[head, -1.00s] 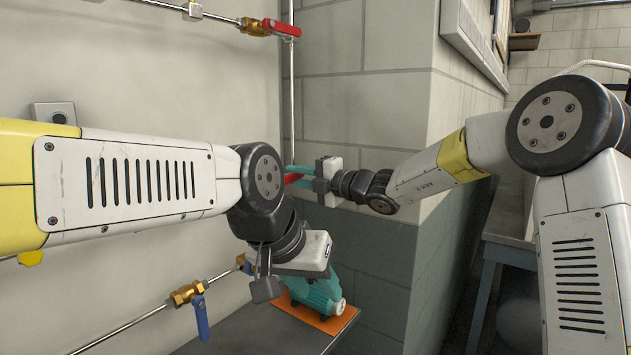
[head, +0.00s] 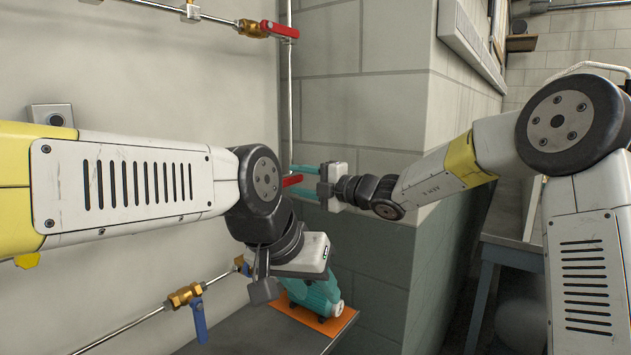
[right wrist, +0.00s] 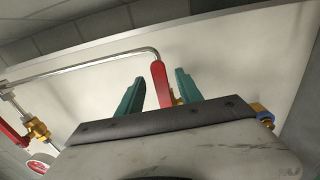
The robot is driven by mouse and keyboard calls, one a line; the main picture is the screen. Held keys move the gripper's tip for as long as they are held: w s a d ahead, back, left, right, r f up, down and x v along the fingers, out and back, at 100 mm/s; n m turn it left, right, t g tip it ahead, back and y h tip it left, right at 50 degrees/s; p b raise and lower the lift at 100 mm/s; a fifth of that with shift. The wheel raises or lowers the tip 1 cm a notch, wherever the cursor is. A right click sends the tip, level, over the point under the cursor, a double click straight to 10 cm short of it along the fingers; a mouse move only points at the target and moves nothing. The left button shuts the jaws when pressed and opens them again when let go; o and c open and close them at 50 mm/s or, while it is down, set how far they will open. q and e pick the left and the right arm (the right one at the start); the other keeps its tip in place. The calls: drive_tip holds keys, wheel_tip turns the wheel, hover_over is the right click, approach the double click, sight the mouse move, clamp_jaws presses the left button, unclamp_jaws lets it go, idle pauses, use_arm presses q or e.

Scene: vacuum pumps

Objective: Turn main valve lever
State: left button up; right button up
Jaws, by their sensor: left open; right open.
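A red valve lever (head: 292,180) shows beside my left wrist, near the corner of the wall; the rest of its valve is hidden in the head view. My right gripper (head: 304,181) is open, with its teal fingers pointing left towards this lever. In the right wrist view the red lever (right wrist: 160,84) stands upright between the two spread teal fingers (right wrist: 160,92), with a gap on each side. A bit of brass shows behind it. My left gripper (head: 266,287) hangs lower, in front of the pump; its fingers are mostly hidden.
A teal pump (head: 318,294) stands on an orange base on the dark bench (head: 258,335). A second red lever (head: 280,29) is on the upper pipe. A blue-handled brass valve (head: 199,318) is at lower left. A concrete pillar (head: 375,110) stands behind my right gripper.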

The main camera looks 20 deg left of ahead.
drive_tip(key=shift+s+d, duration=0.1)
drive_tip(key=shift+d, duration=0.1)
drive_tip(key=v, duration=0.6)
idle(0.4)
drive_tip(key=s+d+f+n+g+h, duration=0.1)
drive_tip(key=s+d+f+n+h, duration=0.15)
drive_tip(key=s+d+n, duration=0.65)
drive_tip(key=s+d+f+n+g+h, duration=0.15)
drive_tip(key=s+d+n+h, duration=0.4)
drive_tip(key=n, duration=0.75)
drive_tip(key=s+d+f+n+t+h, duration=0.1)
drive_tip(key=s+d+f+n+h, duration=0.2)
drive_tip(key=s+d+n, duration=0.3)
drive_tip(key=s+d+f+n+t+h, duration=0.2)
drive_tip(key=s+d+n, duration=0.4)
drive_tip(key=d+n, duration=0.6)
drive_tip(key=shift+d+f+h, duration=0.4)
drive_tip(key=shift+d+h, duration=0.5)
drive_tip(key=shift+d, duration=0.25)
